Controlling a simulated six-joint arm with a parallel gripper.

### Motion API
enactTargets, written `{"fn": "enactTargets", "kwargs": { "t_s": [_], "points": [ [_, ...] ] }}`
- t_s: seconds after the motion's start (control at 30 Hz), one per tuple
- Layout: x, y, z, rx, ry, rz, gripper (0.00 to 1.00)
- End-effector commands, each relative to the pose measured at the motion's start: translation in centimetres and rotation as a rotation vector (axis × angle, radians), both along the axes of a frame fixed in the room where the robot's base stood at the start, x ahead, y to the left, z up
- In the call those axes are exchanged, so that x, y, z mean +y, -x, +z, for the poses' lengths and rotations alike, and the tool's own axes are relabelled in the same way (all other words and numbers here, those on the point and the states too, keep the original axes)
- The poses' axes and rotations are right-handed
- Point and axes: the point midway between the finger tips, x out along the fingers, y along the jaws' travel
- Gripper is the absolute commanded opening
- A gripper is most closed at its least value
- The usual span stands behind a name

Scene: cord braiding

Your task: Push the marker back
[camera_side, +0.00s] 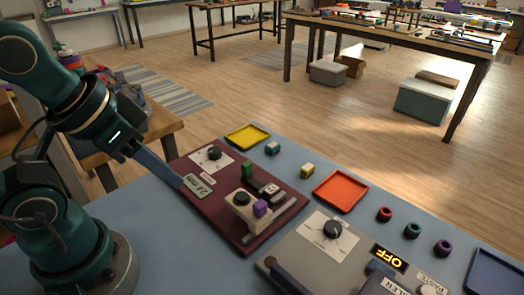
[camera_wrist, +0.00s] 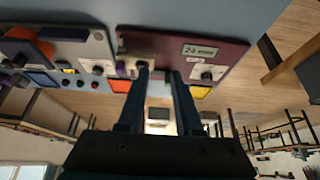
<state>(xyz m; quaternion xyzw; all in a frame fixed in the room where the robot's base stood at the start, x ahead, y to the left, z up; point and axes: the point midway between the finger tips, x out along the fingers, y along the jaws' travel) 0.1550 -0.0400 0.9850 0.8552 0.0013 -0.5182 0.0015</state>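A dark red board (camera_side: 209,213) lies on the blue-grey table. It carries an upright green block (camera_side: 247,170), a black piece with a white label (camera_side: 268,188), and a beige block (camera_side: 241,213) with a dark knob and a purple block (camera_side: 260,208). I cannot tell which of these parts is the marker. My gripper (camera_side: 181,186) points down at the board's left edge, apart from those parts. In the wrist view my gripper (camera_wrist: 158,72) shows two fingers with a gap between them and nothing clearly held. The fingers partly cover the board (camera_wrist: 220,40) there.
The board also has a dial (camera_side: 214,153) and a "24 mm" plate (camera_side: 201,187). Yellow (camera_side: 247,136) and orange-red (camera_side: 341,190) trays stand behind it. Several coloured rings (camera_side: 412,230) lie to the right. A grey device (camera_side: 315,258) marked OFF stands at the front right.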

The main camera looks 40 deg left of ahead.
Motion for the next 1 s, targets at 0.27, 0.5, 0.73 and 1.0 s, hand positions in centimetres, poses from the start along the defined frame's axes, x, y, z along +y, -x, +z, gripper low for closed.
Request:
{"fn": "enactTargets", "kwargs": {
  "t_s": [0.27,0.5,0.73,1.0],
  "points": [
    [-0.6,-2.5,3.2,0.038,0.055,0.079,0.53],
    [-2.6,-6.5,3.9,0.174,0.075,0.086,0.53],
    [-5.5,-10.1,1.7,0.322,0.058,0.066,0.53],
    [-8.1,-11.7,-2.3,0.448,0.014,0.013,0.53]
  ]
}}
